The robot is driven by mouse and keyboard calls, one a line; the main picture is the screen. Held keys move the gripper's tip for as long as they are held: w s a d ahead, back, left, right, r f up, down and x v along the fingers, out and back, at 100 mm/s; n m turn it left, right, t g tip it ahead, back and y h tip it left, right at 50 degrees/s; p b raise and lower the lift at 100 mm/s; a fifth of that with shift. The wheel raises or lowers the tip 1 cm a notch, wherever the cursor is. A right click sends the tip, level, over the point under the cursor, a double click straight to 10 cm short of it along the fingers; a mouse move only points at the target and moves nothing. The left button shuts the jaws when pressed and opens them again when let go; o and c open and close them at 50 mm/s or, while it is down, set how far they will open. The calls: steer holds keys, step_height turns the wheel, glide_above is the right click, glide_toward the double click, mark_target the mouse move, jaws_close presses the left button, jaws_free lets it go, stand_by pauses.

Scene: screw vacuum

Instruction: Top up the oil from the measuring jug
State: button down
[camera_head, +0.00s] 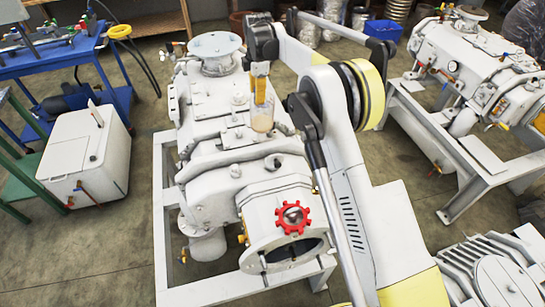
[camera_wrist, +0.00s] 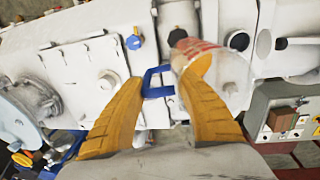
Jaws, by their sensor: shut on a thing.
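The clear measuring jug (camera_head: 262,119) hangs above the white pump (camera_head: 205,125) in the head view, roughly upright, with amber liquid low inside. My gripper (camera_head: 260,88) is above it, its yellow fingers pointing down. In the wrist view, the jug (camera_wrist: 228,70) shows right of centre with red markings. My gripper (camera_wrist: 158,83) is shut on its blue handle (camera_wrist: 157,81). Below the jug, the pump's top (camera_wrist: 80,68) carries a blue knob (camera_wrist: 134,41) and a dark round fitting (camera_wrist: 178,38). I cannot tell which is the oil filler.
A red handwheel (camera_head: 292,218) and an open round flange (camera_head: 285,255) are at the pump's near end. A white box (camera_head: 85,155) and a blue workbench (camera_head: 60,60) stand left. Another pump (camera_head: 460,75) stands right. Floor shows between them.

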steer(key=shift+w+f+g+h+p, duration=0.35)
steer(key=shift+w+g+p, duration=0.15)
steer(key=shift+p, duration=0.55)
steer(key=shift+f, duration=0.1)
step_height(320, 180, up, 5)
steer(key=p, duration=0.4)
steer(key=shift+f, duration=0.1)
